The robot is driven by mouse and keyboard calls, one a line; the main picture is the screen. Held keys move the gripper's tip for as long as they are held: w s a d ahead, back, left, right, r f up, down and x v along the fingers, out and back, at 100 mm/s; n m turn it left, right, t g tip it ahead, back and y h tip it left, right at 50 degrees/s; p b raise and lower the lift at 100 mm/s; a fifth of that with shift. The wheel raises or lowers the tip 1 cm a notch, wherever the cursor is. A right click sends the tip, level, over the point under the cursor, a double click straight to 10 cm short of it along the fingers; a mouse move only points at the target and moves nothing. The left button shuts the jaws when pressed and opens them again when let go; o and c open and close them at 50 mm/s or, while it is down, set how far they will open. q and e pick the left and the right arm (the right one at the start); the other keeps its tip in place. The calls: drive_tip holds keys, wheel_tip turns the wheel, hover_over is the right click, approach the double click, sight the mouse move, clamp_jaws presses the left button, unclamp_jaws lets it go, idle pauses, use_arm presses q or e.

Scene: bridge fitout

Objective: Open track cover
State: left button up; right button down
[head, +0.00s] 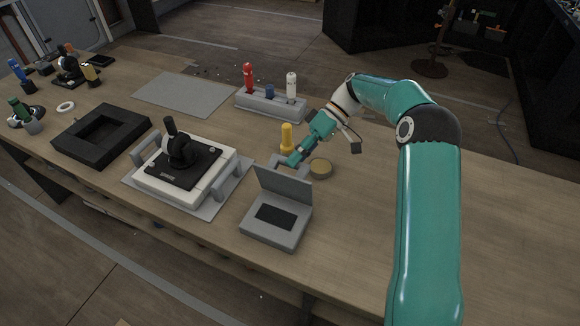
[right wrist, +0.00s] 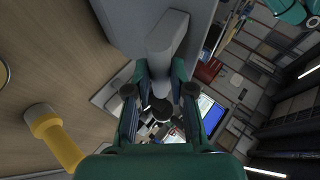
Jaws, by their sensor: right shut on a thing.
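The grey track cover (head: 284,185) is a flat lid standing raised at the back of a low grey box (head: 263,239). A dark rectangular recess (head: 275,217) shows in the box top. My right gripper (head: 292,161) is just behind the lid. In the right wrist view its fingers (right wrist: 161,100) are closed around a grey bar-shaped handle (right wrist: 167,38) that joins a broad grey panel (right wrist: 135,15), which looks like the cover. The exact contact is partly hidden by the fingers. My left gripper does not show.
A yellow peg (head: 286,138) and a round tan disc (head: 320,168) are close to my right gripper. A white unit with a black lever (head: 190,165) stands left of the box. A grey rack (head: 270,105) is behind. The table's right side is clear.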

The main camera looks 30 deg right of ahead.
drive_tip(key=shift+g+y, duration=0.4)
drive_tip(key=shift+y, duration=0.2)
drive_tip(key=shift+w+d+f+p, duration=0.35)
drive_tip(key=shift+w+d+f, duration=0.1)
drive_tip(key=shift+d+f, duration=0.3)
drive_tip(key=shift+w+d+f+p, duration=0.35)
drive_tip(key=shift+d+f, duration=0.25)
drive_tip(key=shift+f, duration=0.25)
drive_tip(key=c, duration=1)
unclamp_jaws()
drive_tip(key=shift+w, duration=0.15)
drive_tip(key=shift+r, duration=0.15)
wheel_tip(320, 180, up, 10)
drive_tip(key=shift+f, duration=0.1)
